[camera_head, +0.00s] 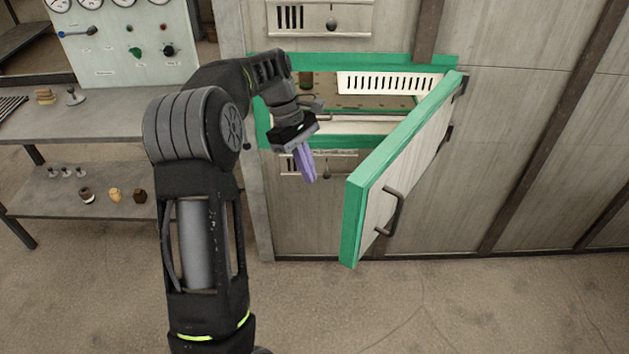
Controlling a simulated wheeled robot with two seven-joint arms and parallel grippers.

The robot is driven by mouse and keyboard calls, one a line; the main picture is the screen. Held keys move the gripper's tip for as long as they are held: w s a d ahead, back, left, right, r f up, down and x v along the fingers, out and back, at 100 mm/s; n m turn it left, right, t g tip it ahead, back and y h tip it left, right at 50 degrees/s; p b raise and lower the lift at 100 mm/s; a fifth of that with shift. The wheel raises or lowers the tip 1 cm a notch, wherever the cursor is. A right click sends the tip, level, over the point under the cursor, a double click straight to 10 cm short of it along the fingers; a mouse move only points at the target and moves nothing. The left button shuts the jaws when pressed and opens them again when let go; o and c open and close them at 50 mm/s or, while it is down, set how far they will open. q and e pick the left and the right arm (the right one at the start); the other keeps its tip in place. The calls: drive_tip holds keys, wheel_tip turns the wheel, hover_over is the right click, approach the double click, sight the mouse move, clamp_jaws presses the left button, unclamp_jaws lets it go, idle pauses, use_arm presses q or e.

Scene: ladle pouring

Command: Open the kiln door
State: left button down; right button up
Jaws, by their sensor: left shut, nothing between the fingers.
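The kiln door (402,165) has a green edge and a pale face with a dark bar handle (391,212). It stands swung well open, hinged at the right side of the opening. The kiln opening has a green frame (330,59), and its inside shows partly behind the door and my arm. My left gripper (306,178) has purple fingers, shut and empty. It points down in front of the opening's lower left part, left of the door and apart from the handle. My right gripper is not in view.
A metal workbench (85,110) with a lower shelf (60,200) holding small objects stands at the left. A control panel (125,38) with dials rises behind it. The floor (440,310) in front of the kiln is clear.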

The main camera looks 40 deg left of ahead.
use_arm(q)
drive_tip(key=d+f, duration=0.7)
drive_tip(key=f, duration=0.1)
drive_tip(key=shift+s+d+f+b, duration=0.15)
drive_tip(key=shift+d+f+b, duration=0.1)
drive_tip(key=shift+b, duration=0.15)
drive_tip(key=shift+d, duration=0.15)
